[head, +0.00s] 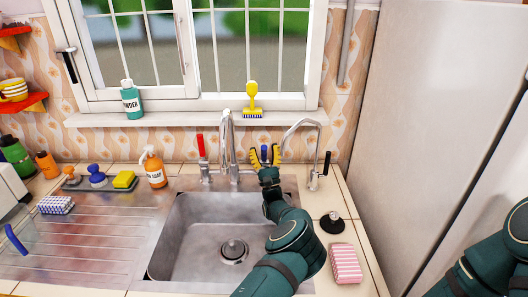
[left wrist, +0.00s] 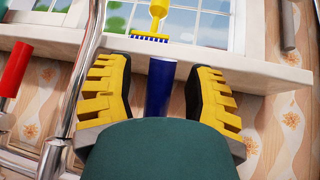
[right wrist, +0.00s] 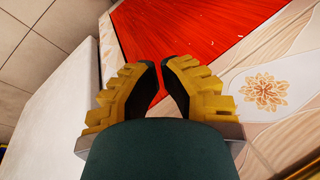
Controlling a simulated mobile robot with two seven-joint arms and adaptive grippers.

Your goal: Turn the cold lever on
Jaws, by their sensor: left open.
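The blue cold lever (left wrist: 160,88) stands upright between the two yellow and black fingers of my left gripper (left wrist: 160,92) in the left wrist view. There is a gap on each side of it, and its lower end is hidden by the gripper. In the head view my left gripper (head: 265,154) is open at the back of the sink, right of the silver faucet (head: 227,140), with the blue lever showing small between its fingers. My right gripper (right wrist: 160,80) is away from the sink; its fingertips lean close together with nothing seen between them.
A red lever (head: 201,146) stands left of the faucet. A thin curved tap (head: 302,123) with a black lever is just right of my left gripper. The sink basin (head: 195,235) is empty. A yellow brush (head: 252,97) and green bottle (head: 131,101) stand on the sill.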

